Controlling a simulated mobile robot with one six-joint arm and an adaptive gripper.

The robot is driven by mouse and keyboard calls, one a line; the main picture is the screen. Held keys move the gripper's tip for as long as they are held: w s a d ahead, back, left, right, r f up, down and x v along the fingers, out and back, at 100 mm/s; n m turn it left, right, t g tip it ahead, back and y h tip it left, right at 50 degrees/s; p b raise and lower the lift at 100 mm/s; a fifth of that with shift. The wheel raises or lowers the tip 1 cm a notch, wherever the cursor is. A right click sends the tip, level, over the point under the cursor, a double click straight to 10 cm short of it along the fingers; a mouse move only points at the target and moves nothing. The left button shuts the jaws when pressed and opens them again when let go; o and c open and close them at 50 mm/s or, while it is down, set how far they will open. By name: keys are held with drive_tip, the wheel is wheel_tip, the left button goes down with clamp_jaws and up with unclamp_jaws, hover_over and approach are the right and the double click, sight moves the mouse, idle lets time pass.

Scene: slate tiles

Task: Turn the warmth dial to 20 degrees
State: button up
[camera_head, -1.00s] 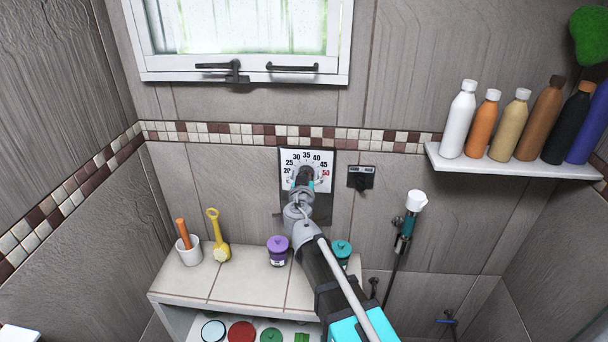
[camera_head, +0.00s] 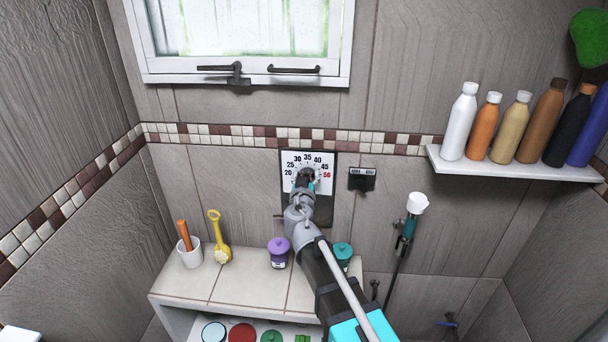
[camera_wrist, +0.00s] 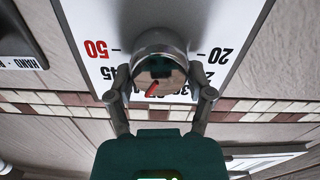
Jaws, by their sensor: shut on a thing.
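The warmth dial is a round metal knob (camera_wrist: 160,50) on a white scale plate (camera_head: 290,158) on the tiled wall. The scale carries black numbers and a red 50; it appears upside down in the wrist view. A red pointer mark shows on the knob in the wrist view, slanting down and left towards the upper-middle numbers, between 30 and 45; the exact reading is unclear. My gripper (camera_wrist: 160,92) is shut on the knob, one finger at each side. In the head view my gripper (camera_head: 305,180) covers the knob and part of the lower scale.
A small black switch (camera_head: 362,180) sits on the wall right of the dial. Below is a tiled ledge (camera_head: 240,287) with a purple jar (camera_head: 279,255), a teal jar (camera_head: 342,255) and a white cup (camera_head: 189,255). A shelf (camera_head: 520,167) of bottles is at right.

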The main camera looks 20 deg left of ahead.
drive_tip(key=n, duration=0.7)
drive_tip(key=shift+f, duration=0.1)
drive_tip(key=n, duration=0.2)
drive_tip(key=shift+w+n, duration=0.1)
drive_tip(key=shift+n, duration=0.2)
drive_tip(key=shift+o, duration=0.8)
drive_tip(key=n, duration=0.2)
drive_tip(key=shift+w+d+n, duration=0.1)
drive_tip(key=shift+n, duration=0.3)
drive_tip(key=shift+o, duration=0.4)
drive_tip(key=n, duration=1)
drive_tip(key=shift+a+n, duration=0.2)
drive_tip(key=shift+n, duration=0.2)
drive_tip(key=shift+c, duration=0.2)
drive_tip(key=o, duration=0.9)
drive_tip(key=shift+s+d, duration=0.1)
drive_tip(key=shift+s, duration=0.1)
